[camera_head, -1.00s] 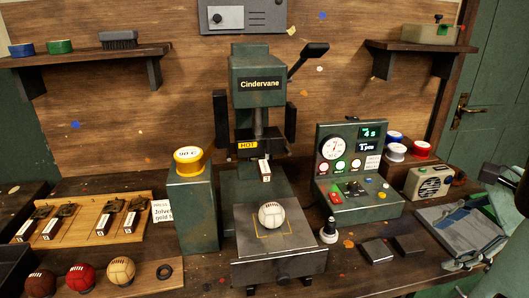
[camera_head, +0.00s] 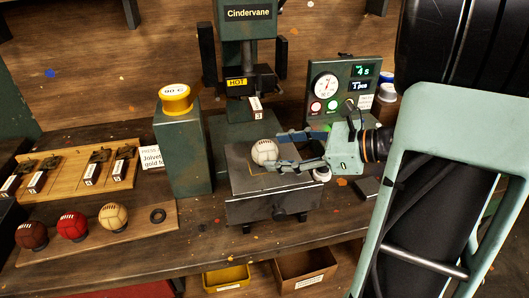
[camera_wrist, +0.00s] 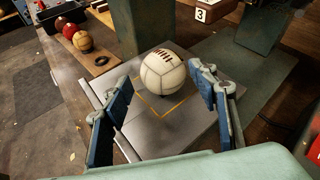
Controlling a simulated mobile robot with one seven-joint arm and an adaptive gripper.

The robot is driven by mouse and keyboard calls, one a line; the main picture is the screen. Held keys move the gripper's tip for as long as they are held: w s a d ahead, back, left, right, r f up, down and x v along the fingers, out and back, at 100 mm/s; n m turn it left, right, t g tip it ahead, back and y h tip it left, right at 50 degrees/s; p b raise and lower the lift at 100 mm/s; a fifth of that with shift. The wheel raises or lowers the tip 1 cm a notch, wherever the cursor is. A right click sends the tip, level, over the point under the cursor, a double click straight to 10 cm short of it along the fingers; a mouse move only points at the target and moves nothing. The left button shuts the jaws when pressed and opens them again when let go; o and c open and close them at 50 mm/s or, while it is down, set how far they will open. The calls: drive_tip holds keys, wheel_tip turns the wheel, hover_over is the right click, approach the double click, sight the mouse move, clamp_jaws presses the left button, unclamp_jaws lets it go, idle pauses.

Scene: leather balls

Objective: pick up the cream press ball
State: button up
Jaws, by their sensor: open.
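The cream press ball (camera_head: 264,151) sits on the grey press plate (camera_head: 240,180), on a yellow outlined square. It also shows in the wrist view (camera_wrist: 163,74), with dark lacing on its upper side. My gripper (camera_head: 283,149) reaches in from the right in the head view, its fingers open at the ball's right side. In the wrist view my open fingers (camera_wrist: 160,95) stand to the left and right with the ball ahead between their tips. I see gaps beside the ball there, and it does not look gripped.
The Cindervane press head (camera_head: 248,80), marked HOT, hangs behind and above the plate. Brown, red and tan balls (camera_head: 73,226) line a wooden board. A control box (camera_head: 345,90) stands behind right.

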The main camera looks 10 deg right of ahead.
sight(263, 151)
drive_tip(key=x, duration=0.5)
drive_tip(key=shift+w+f, duration=0.1)
drive_tip(key=shift+w, duration=0.1)
drive_tip(key=c, duration=1)
